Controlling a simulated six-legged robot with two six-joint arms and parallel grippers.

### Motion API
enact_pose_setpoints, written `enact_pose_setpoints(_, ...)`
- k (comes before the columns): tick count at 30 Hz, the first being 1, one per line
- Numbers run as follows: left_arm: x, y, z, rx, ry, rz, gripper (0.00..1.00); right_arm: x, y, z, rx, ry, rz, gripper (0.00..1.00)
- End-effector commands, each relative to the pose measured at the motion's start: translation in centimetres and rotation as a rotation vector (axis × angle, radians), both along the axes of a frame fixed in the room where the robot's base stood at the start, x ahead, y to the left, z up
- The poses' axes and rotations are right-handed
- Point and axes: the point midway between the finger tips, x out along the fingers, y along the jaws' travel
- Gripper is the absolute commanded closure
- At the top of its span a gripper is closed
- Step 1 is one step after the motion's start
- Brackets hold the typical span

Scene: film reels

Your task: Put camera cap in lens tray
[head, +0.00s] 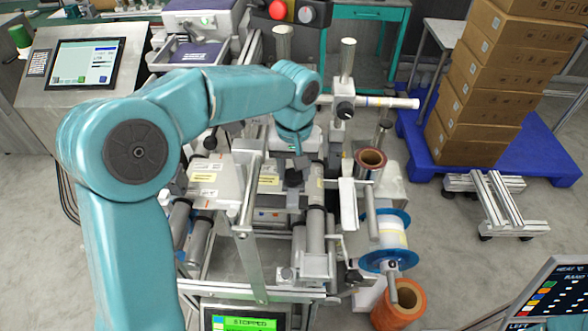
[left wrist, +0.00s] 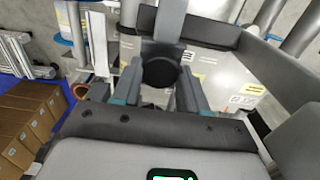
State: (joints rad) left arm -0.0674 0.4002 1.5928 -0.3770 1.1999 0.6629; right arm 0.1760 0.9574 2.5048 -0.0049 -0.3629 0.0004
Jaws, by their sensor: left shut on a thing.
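The camera cap appears to be the small round black piece (left wrist: 160,72) between the fingers in the left wrist view. In the head view it is a small dark shape (head: 293,178) below the left wrist. My left gripper (left wrist: 158,84) is shut on it and holds it over the middle of the machine. In the head view this gripper (head: 297,163) points down and is partly hidden by its own wrist. I cannot tell the gap between the cap and the surfaces below. I cannot pick out the lens tray with certainty. My right gripper is not in view.
Pale boxes with yellow labels (head: 212,178) and grey rollers (head: 316,205) surround the gripper. To the right are a blue-flanged reel (head: 388,240), an orange roll (head: 399,306) and an upright post (head: 346,75). Cartons (head: 485,95) stand on a blue pallet (head: 540,155).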

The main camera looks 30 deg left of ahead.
Motion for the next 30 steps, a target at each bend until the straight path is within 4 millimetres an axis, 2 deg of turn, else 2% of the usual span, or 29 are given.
enact_pose_setpoints(12, 0.0, 0.0, -0.9, 0.0, 0.0, 0.0, 0.86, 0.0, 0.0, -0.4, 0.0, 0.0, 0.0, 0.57)
enact_pose_setpoints(13, 0.0, 0.0, -0.8, -0.001, 0.0, 0.0, 0.51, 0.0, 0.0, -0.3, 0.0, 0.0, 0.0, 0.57)
enact_pose_setpoints(15, 0.0, 0.0, -0.7, 0.0, 0.0, 0.0, 0.32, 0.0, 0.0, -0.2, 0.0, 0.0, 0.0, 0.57)
enact_pose_setpoints(24, 0.0, 0.0, -0.5, 0.0, -0.001, 0.0, 0.32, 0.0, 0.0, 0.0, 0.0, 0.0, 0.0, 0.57)
enact_pose_setpoints(27, 0.1, 0.0, 0.4, -0.001, -0.004, 0.0, 0.32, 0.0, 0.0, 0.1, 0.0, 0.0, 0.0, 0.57)
enact_pose_setpoints(30, 0.1, 0.0, 2.3, -0.001, -0.006, 0.0, 0.32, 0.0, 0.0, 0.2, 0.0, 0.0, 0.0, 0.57)
